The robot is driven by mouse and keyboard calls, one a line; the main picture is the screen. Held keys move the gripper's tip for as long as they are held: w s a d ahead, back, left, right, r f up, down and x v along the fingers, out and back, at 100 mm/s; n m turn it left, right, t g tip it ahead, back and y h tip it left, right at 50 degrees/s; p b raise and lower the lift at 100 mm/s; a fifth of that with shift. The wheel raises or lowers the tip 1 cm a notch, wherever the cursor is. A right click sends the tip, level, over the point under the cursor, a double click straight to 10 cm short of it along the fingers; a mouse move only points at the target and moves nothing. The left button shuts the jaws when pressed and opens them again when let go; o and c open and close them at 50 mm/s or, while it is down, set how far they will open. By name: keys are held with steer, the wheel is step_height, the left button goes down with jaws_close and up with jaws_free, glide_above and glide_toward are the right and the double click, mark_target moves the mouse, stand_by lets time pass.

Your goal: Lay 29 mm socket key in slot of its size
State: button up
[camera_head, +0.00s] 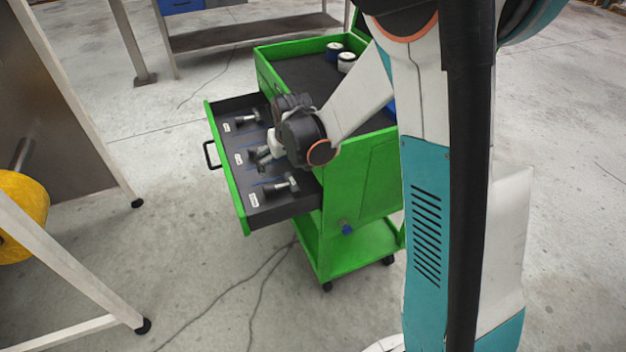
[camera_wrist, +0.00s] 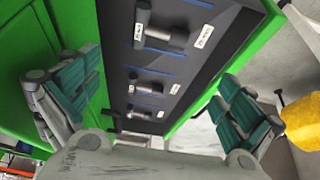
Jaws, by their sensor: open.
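The open drawer (camera_head: 288,208) of a green cart has a dark lining and holds three dark socket keys with metallic shanks. One key (camera_head: 246,119) lies toward the back, one (camera_head: 281,185) toward the front, and one (camera_head: 258,155) between them, partly hidden by my gripper. The wrist view also shows a near key (camera_wrist: 160,37), a middle key (camera_wrist: 148,87) and a far key (camera_wrist: 140,113). White labels lie beside them; I cannot read which is 29 mm. My gripper (camera_wrist: 155,88) is open, its fingers spread wide above the drawer. Nothing shows held between them.
The cart top (camera_head: 307,72) carries two small round items (camera_head: 346,61) at its back. A white-framed stand with a yellow drum (camera_head: 22,215) is at the left. A metal bench (camera_head: 240,35) stands behind. Bare floor lies between the stand and the cart, with cables on it.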

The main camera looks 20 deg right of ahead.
steer(key=s+r+t, duration=0.1)
steer(key=s+r, duration=1.3)
steer(key=s+r+t, duration=0.1)
steer(key=s+r, duration=0.1)
steer(key=s, duration=1.1)
steer(key=shift+s+r, duration=0.25)
steer(key=shift+s, duration=0.1)
steer(key=shift+a, duration=0.1)
